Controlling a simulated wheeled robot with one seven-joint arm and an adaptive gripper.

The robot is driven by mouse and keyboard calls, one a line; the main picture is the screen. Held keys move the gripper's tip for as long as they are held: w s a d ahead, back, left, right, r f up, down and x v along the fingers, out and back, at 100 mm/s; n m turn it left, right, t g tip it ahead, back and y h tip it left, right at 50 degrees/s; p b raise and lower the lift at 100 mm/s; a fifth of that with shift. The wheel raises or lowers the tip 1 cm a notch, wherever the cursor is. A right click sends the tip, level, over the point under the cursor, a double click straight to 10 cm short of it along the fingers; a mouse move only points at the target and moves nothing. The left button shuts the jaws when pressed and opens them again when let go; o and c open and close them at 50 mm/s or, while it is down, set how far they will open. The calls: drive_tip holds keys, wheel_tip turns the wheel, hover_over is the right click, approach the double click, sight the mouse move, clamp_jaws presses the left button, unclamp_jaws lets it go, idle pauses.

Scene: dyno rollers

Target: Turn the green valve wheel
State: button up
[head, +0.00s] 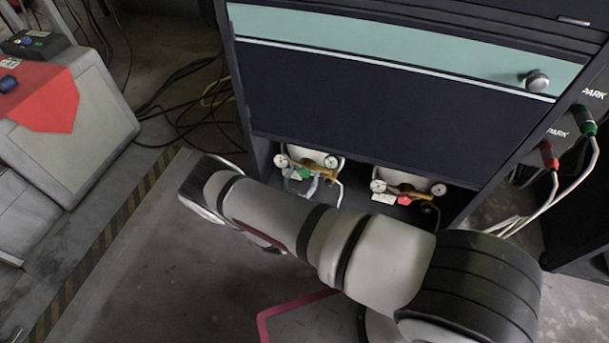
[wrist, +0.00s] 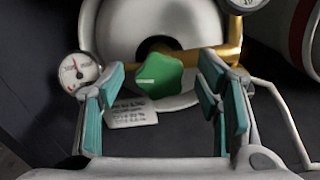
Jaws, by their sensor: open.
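The green valve wheel (wrist: 158,76) is a small lobed knob with a white mark, on a brass fitting in front of a pale cylinder (wrist: 115,25). In the head view the green wheel (head: 303,174) shows low in the cabinet's bottom opening, at the left cylinder. My gripper (wrist: 160,90) is open, with its teal-padded fingers to the left and right of the wheel in the wrist picture. I see no contact between the fingers and the wheel. In the head view my arm crosses the floor in front of the cabinet, and the fingertips are not clearly visible.
A round gauge (wrist: 77,70) sits close to the left finger, and a paper tag (wrist: 131,113) hangs below the wheel. A red valve wheel (head: 404,200) is on the right cylinder. The dark cabinet (head: 370,115) rises above the opening. Cables (head: 190,115) lie on the floor.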

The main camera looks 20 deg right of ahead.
drive_tip(key=shift+x, duration=0.85)
drive_tip(key=shift+c, duration=0.4)
drive_tip(key=c, duration=1.1)
